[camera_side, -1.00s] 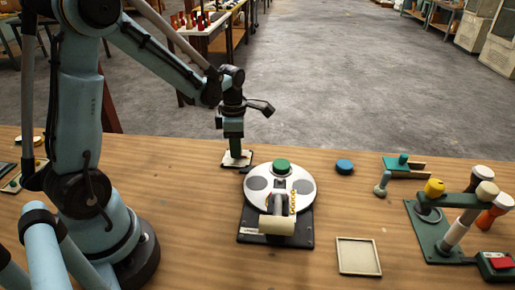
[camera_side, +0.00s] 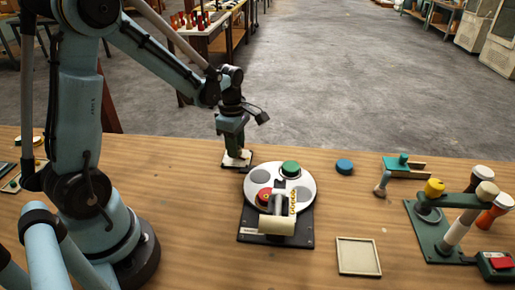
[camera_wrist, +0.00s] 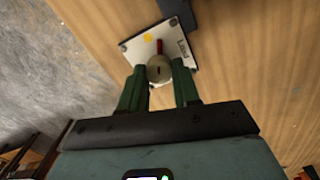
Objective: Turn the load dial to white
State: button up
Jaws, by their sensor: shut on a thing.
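The load dial is a round pale knob (camera_wrist: 160,70) with a red pointer (camera_wrist: 159,46) on a small white plate (camera_wrist: 133,47). The pointer aims toward the plate's far side, just right of a yellow mark (camera_wrist: 148,38); a dark printed label lies further right. No white mark can be made out; part of the plate is hidden by the fingers. My gripper (camera_wrist: 160,75) is shut on the knob, one green finger on each side. In the side view my gripper (camera_side: 236,152) points down over the plate (camera_side: 231,162), hiding the knob.
A round white turntable (camera_side: 262,207) with green, red and grey discs stands on a black base just right of the dial. A blue disc (camera_side: 344,166), an empty square tray (camera_side: 358,257) and a green stand with several coloured handles (camera_side: 430,225) lie further right.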

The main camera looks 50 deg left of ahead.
jog(key=m, duration=1.1)
jog(key=shift+w, duration=0.1)
jog(key=m, duration=0.4)
jog(key=shift+h, duration=0.3)
jog(key=m, duration=0.8)
jog(key=shift+w+m, duration=0.1)
jog(key=shift+m, duration=0.2)
jog(key=m, duration=0.3)
jog(key=shift+m+g, duration=0.3)
jog(key=shift+d+m, duration=0.1)
jog(key=shift+m, duration=1.8)
